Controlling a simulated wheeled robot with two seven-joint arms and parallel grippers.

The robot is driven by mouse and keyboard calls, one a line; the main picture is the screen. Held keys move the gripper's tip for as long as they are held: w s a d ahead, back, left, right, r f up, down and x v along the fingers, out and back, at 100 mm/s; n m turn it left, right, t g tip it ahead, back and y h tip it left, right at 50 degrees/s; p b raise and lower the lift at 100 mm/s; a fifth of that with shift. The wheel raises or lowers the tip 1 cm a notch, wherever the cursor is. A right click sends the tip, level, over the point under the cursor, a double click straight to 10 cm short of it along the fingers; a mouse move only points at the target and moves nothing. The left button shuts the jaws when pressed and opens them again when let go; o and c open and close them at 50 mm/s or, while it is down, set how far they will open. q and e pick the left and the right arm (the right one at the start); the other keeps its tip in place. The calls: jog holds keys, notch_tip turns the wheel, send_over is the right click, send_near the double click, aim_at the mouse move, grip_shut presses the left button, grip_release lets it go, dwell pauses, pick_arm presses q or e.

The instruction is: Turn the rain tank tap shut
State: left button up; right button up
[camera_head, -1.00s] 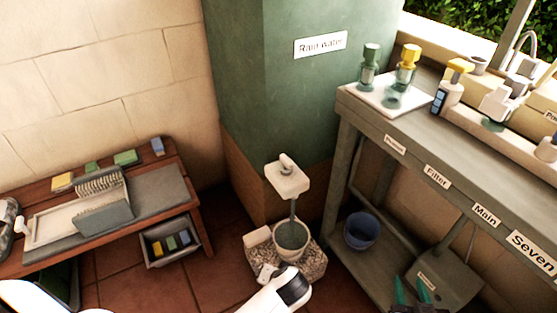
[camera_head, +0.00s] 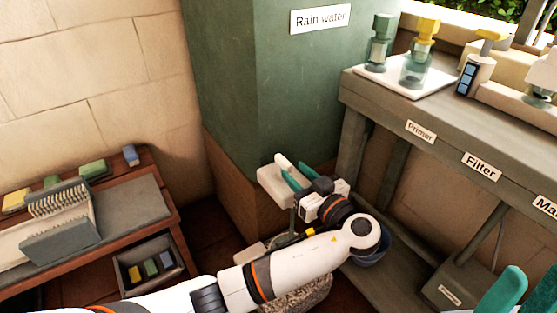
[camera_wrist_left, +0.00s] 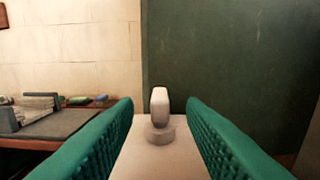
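The rain tank (camera_head: 300,90) is a green block with a "Rain water" label. Its tap is a pale block (camera_head: 270,185) with a white lever handle (camera_head: 284,164). My left gripper (camera_head: 292,166) is at the tap, its green fingers apart. In the left wrist view the handle (camera_wrist_left: 159,108) stands upright between the open fingers (camera_wrist_left: 160,112), with a gap on both sides. The cup below the tap is hidden by my left arm. My right gripper (camera_head: 530,286) shows partly at the lower right, its green fingers apart and empty.
A wooden bench (camera_head: 150,190) with a brush, sponges and a grey board stands at the left. A grey counter (camera_head: 450,112) with bottles stands at the right. A blue bucket (camera_head: 372,260) sits under it, partly behind my arm.

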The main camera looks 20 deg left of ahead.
aim_at(277, 155)
pick_arm(q)
jog(key=b+x, duration=0.1)
jog(key=x, duration=0.6)
jog(key=shift+w+a+b, duration=0.25)
jog(key=shift+a+b, duration=0.1)
jog(key=shift+b, duration=0.05)
jog(key=shift+c, duration=0.4)
grip_shut()
